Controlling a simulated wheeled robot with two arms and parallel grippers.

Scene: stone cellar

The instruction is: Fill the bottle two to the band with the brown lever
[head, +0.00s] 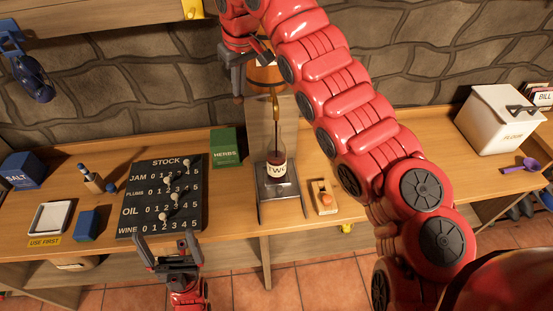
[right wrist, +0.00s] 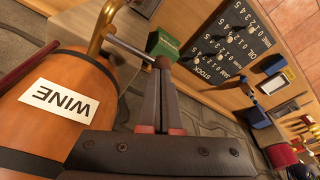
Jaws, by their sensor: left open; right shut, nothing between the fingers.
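Bottle two (head: 278,154), glass with a white TWO label, stands upright on a metal stand (head: 278,190) under the tap spout (head: 274,101). Something dark shows in its lower part; the level and the band are too small to tell. The barrel (head: 264,76) behind carries a WINE label (right wrist: 60,108) in the right wrist view. There a brass tap (right wrist: 103,25) has a lever (right wrist: 133,49) with a brown knob (right wrist: 162,62). My right gripper (right wrist: 165,72) is shut and empty, its tips at the knob; contact is unclear. My left gripper (head: 168,250) is open and empty, low at the counter's front.
A STOCK board (head: 145,190) with pegs lies left of the stand, a green HERBS box (head: 225,148) behind it. A small wooden block with an orange top (head: 323,197) is right of the stand. My right arm crosses over the counter. A white FLOUR bin (head: 497,118) stands far right.

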